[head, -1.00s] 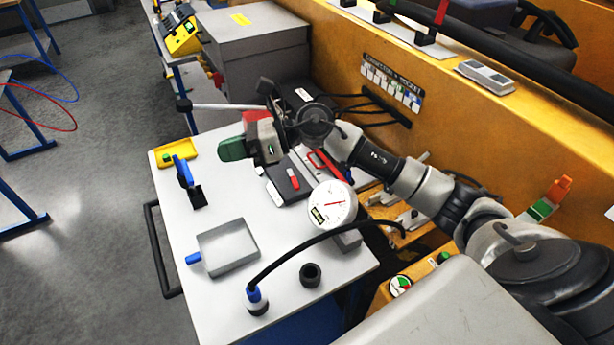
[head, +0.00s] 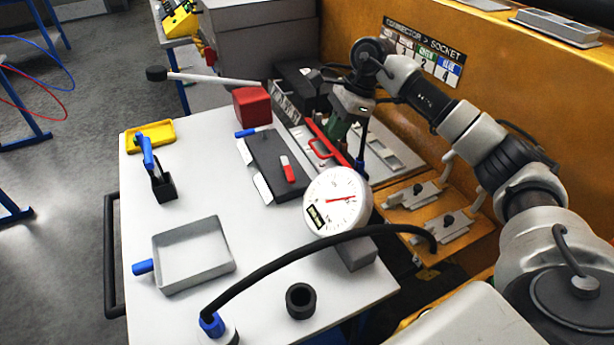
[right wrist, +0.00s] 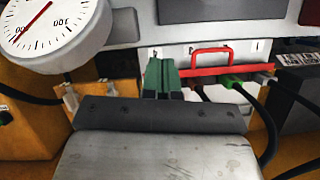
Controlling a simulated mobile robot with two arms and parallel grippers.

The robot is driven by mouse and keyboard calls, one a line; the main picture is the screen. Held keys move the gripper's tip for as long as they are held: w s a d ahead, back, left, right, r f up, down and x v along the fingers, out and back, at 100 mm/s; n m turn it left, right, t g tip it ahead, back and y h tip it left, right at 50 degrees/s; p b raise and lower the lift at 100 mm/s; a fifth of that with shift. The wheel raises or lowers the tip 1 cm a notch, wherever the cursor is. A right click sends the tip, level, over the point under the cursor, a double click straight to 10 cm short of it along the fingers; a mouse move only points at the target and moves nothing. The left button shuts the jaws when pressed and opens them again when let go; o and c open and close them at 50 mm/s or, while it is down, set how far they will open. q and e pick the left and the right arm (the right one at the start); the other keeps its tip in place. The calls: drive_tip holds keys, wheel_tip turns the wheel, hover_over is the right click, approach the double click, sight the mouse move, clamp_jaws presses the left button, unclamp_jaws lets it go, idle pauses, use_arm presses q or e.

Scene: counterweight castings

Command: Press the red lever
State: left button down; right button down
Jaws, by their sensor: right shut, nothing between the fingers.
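A red bar with a raised red loop handle (head: 322,148) lies along the right edge of the work table; I take it for the red lever. It also shows in the right wrist view (right wrist: 210,58), over a row of plugs. My right gripper (head: 337,128) points down beside the bar, its green fingers shut and empty. In the right wrist view the fingers (right wrist: 163,80) appear left of the loop handle; whether they touch the bar cannot be told. My left gripper is not in view.
A white dial gauge (head: 337,199) stands close to the bar. A black box with a small red switch (head: 288,170), a red block (head: 252,105), a grey tray (head: 194,254) and a black ring (head: 301,300) are on the table. A yellow wall (head: 540,90) rises behind my right arm.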

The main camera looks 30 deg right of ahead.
sight(288, 169)
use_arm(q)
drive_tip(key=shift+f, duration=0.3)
use_arm(e)
drive_tip(key=shift+f, duration=0.15)
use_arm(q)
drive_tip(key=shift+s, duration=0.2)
